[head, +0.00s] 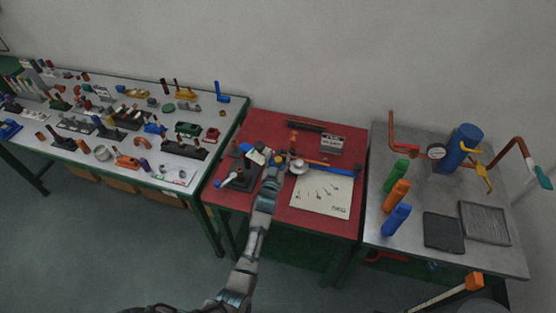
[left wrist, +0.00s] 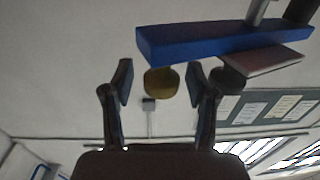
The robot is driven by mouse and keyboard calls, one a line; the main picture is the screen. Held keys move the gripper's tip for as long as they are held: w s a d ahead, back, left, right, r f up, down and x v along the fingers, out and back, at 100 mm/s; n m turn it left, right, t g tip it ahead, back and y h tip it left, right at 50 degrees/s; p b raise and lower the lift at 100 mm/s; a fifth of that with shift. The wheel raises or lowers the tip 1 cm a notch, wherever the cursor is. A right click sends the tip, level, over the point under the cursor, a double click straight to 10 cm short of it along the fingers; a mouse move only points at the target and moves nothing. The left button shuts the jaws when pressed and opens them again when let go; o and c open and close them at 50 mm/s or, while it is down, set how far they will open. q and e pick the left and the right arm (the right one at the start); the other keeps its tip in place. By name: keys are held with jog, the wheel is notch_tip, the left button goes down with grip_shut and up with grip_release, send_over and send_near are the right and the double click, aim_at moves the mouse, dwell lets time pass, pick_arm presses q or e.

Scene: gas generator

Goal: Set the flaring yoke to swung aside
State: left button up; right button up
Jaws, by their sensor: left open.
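My left gripper (head: 269,160) reaches over the red table among small tools. In the left wrist view my left gripper (left wrist: 160,88) is open, its two fingers apart. A round brass-coloured piece (left wrist: 161,82) shows between the fingertips; I cannot tell whether they touch it. A blue bar (left wrist: 225,42) shows beyond and above the fingers. In the head view a black base with a pale lever (head: 236,178) stands left of the gripper. The flaring yoke is too small and partly hidden by my gripper to single out, so its position cannot be told. My right gripper is not in view.
The red table (head: 225,196) also holds a marked board (head: 322,195), a long blue-and-orange tool (head: 335,169) and a grey box (head: 331,144). A left bench (head: 225,117) is crowded with parts. A right grey bench (head: 400,225) holds coloured bottles and a blue cylinder (head: 458,148).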

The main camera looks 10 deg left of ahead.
pick_arm(q)
jog(key=s, duration=1.1)
jog(key=shift+s+f, duration=0.15)
jog(key=shift+s, duration=0.2)
jog(key=shift+d, duration=0.15)
